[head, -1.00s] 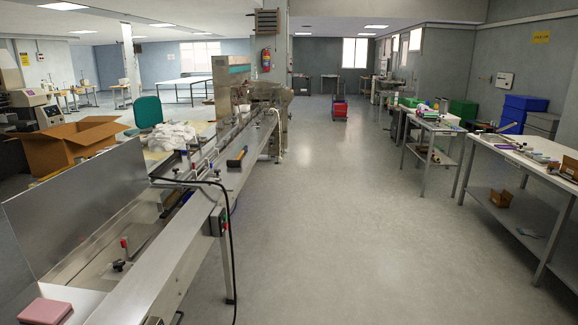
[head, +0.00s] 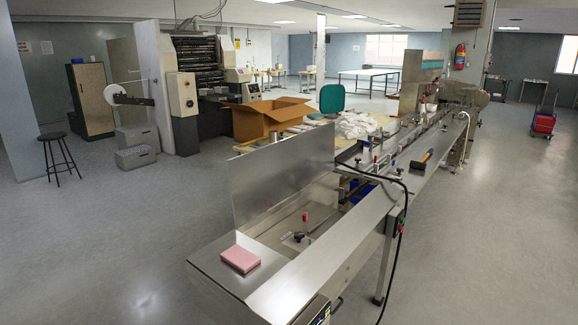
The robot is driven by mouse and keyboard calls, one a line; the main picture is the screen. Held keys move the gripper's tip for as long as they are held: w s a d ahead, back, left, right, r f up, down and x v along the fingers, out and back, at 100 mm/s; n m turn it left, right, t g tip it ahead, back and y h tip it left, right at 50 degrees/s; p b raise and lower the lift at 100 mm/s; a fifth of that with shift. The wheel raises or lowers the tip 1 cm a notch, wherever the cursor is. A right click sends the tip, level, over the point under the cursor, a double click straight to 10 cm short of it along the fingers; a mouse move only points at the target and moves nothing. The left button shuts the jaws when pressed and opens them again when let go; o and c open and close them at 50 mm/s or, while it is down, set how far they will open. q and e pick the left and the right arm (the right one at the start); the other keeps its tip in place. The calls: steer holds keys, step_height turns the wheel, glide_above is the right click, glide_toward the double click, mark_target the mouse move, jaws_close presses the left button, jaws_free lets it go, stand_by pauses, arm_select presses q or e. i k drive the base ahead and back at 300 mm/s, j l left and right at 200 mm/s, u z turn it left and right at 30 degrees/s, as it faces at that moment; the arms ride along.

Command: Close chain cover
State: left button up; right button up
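The flow wrapper (head: 340,250) is a long steel machine running from the near middle to the back right. A flat steel panel, which looks like the chain cover (head: 282,175), stands upright along the far side of its near end. The recessed channel (head: 290,232) in front of the panel lies open, with small red-topped and black knobs in it. A pink block (head: 240,258) lies on the flat near end plate. Neither of my grippers is in view.
A black cable (head: 400,235) hangs down the machine's right side. A hammer (head: 421,158) lies on the machine's ledge. A cardboard box (head: 265,118) and a green chair (head: 332,98) stand behind it.

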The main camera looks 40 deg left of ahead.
mark_target(260, 179)
steer(key=j+z, duration=0.1)
steer(key=j, duration=1.15)
steer(key=j+z, duration=0.15)
steer(key=j, duration=1.05)
steer(key=j+z, duration=0.15)
steer(key=j, duration=0.5)
steer(key=k+j, duration=0.15)
steer(key=j, duration=0.45)
steer(key=j+z, duration=0.15)
steer(key=j, duration=0.45)
steer(key=k+j, duration=0.15)
steer(key=j, duration=0.45)
steer(key=z, duration=0.05)
